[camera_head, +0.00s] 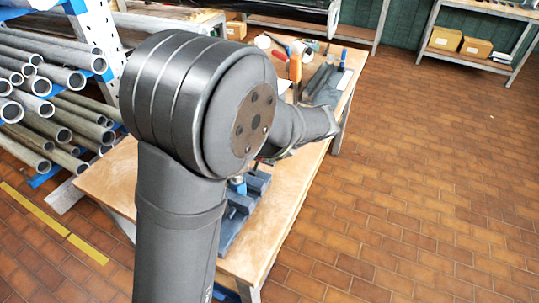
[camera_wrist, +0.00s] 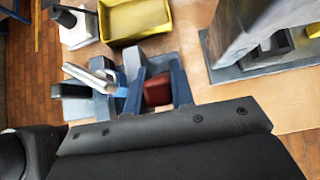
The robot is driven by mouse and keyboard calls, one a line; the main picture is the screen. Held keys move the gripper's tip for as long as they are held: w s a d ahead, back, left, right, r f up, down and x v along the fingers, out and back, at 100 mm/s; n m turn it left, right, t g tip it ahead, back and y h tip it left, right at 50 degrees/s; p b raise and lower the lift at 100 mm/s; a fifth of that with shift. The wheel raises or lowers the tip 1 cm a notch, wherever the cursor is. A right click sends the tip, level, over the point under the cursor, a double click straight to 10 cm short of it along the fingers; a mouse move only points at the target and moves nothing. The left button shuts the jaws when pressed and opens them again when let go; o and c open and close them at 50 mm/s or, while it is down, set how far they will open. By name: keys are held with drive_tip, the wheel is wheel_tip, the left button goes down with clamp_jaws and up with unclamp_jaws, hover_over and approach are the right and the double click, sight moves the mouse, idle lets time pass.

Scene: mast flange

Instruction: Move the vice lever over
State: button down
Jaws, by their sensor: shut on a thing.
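The blue-grey vice (camera_wrist: 180,80) stands on the wooden bench in the wrist view, with a dark red block (camera_wrist: 157,90) between its jaws. A pale, bar-like part (camera_wrist: 90,74) lies slanted at its left side. I cannot tell whether this is the lever. My gripper's dark, bolted body (camera_wrist: 165,128) fills the bottom of the wrist view, close to the vice. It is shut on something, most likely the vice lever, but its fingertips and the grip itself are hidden. In the head view my arm covers the gripper and most of the vice (camera_head: 235,212).
A yellow tray (camera_wrist: 135,20) stands beyond the vice. A large grey metal piece (camera_wrist: 235,35) stands to the right. Tools and an orange object (camera_head: 295,68) lie at the bench's far end. Racked pipes (camera_head: 50,85) stand left; the tiled floor (camera_head: 430,170) is clear on the right.

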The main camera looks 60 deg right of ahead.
drive_tip(key=shift+w+r+g, duration=0.15)
drive_tip(key=shift+w+g, duration=1.5)
drive_tip(key=shift+g, duration=0.05)
drive_tip(key=c, duration=1.2)
unclamp_jaws()
drive_tip(key=shift+c, duration=0.2)
drive_tip(key=v, duration=1.7)
drive_tip(key=shift+r, duration=0.15)
drive_tip(key=shift+s, duration=0.1)
drive_tip(key=x, duration=1.7)
drive_tip(key=shift+f, duration=0.2)
